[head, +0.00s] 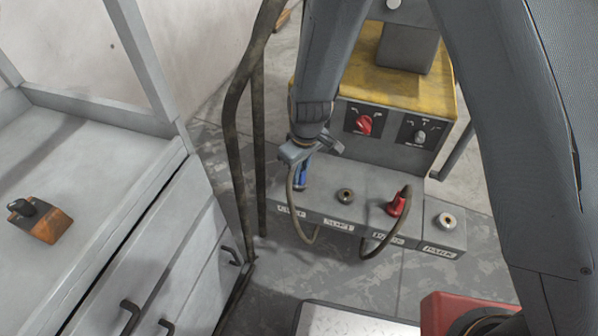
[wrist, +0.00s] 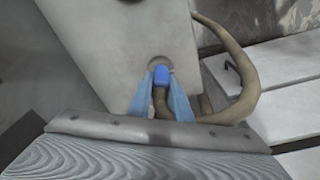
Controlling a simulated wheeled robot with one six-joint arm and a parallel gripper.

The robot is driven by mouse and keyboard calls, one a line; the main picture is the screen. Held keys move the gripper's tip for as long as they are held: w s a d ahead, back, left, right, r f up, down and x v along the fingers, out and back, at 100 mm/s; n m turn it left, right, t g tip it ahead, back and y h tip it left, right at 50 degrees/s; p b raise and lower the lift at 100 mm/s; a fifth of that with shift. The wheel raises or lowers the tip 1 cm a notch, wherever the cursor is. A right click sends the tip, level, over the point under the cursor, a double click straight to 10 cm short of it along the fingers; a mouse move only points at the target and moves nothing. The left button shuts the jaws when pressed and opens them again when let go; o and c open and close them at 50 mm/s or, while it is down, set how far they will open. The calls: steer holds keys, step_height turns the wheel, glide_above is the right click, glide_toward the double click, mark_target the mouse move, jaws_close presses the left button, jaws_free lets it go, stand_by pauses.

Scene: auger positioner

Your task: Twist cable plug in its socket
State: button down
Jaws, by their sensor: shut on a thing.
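The blue cable plug (head: 300,183) stands at the leftmost socket of the grey socket box, with a brown cable (head: 296,207) looping down from it. My gripper (head: 305,160) is above that socket, shut on the plug. In the wrist view the blue plug (wrist: 160,77) sits between my light-blue fingertips (wrist: 160,95), at the round socket opening (wrist: 159,63). I cannot tell how deep it is seated, and my gripper partly hides it. A red plug (head: 398,204) with its own cable loop stands in another socket to the right.
Two empty sockets show, one in the middle (head: 345,195) and one at the far right (head: 446,220). A yellow-topped machine (head: 442,88) with a red knob (head: 364,124) stands behind. A grey drawer cabinet (head: 110,185) bearing an orange-brown block (head: 42,224) is left. A dark pipe frame (head: 238,120) stands between.

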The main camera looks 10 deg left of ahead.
steer(key=shift+m+p, duration=2.6)
steer(key=shift+p, duration=1.55)
steer(key=c, duration=1.5)
jaws_free()
steer(key=shift+c, duration=0.2)
